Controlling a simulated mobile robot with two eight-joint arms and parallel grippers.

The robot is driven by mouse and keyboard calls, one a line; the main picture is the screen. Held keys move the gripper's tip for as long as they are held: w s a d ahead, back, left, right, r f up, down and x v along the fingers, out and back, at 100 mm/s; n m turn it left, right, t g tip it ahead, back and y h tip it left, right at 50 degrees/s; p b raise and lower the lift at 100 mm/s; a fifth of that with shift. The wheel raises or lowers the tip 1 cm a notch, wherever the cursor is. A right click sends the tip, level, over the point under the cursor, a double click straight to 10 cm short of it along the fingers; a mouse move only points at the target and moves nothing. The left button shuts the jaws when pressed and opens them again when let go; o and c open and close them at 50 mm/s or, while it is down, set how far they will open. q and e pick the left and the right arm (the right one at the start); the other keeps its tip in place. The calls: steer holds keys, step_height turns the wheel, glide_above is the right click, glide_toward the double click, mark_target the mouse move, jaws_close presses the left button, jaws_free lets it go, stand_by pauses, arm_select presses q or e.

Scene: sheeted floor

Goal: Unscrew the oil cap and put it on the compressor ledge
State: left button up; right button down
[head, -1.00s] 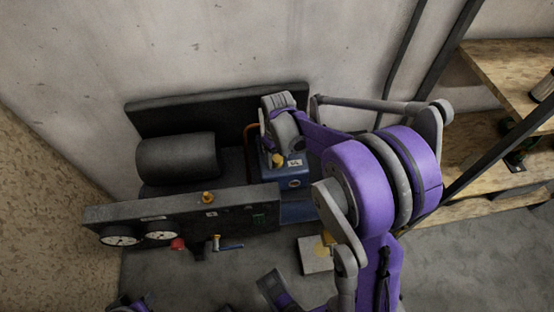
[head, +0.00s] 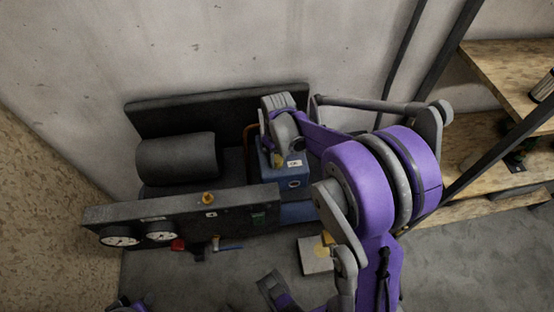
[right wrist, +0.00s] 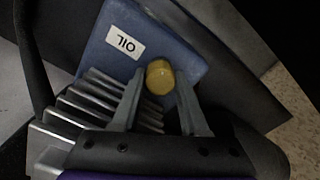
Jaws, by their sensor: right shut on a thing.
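The blue compressor housing (head: 291,178) stands under my right gripper in the head view. In the right wrist view it (right wrist: 150,45) carries a white OIL label. The round yellow oil cap (right wrist: 160,76) is between the fingertips of my right gripper (right wrist: 160,88), which is shut on it. I cannot tell whether the cap sits on its opening or is free of it. In the head view, my right gripper (head: 277,153) points down at the housing and mostly hides the cap. My left gripper's fingers do not show; only purple and grey parts of mine are at the bottom edge.
Grey cooling fins (right wrist: 90,105) lie beside the cap. A black cylinder (head: 177,157) is left of the housing. Wooden shelves (head: 500,60) stand right.

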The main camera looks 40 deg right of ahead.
mark_target(277, 158)
steer(key=n, duration=0.7)
steer(key=shift+p, duration=0.35)
steer(key=n, duration=0.6)
steer(key=shift+n, duration=0.3)
steer(key=c, duration=1)
jaws_free()
steer(key=shift+n, duration=0.5)
jaws_close()
steer(key=shift+r+p, duration=0.15)
steer(key=shift+p, duration=0.2)
steer(key=shift+r+p, duration=1.7)
steer(key=shift+r, duration=0.65)
steer(key=shift+r, duration=0.1)
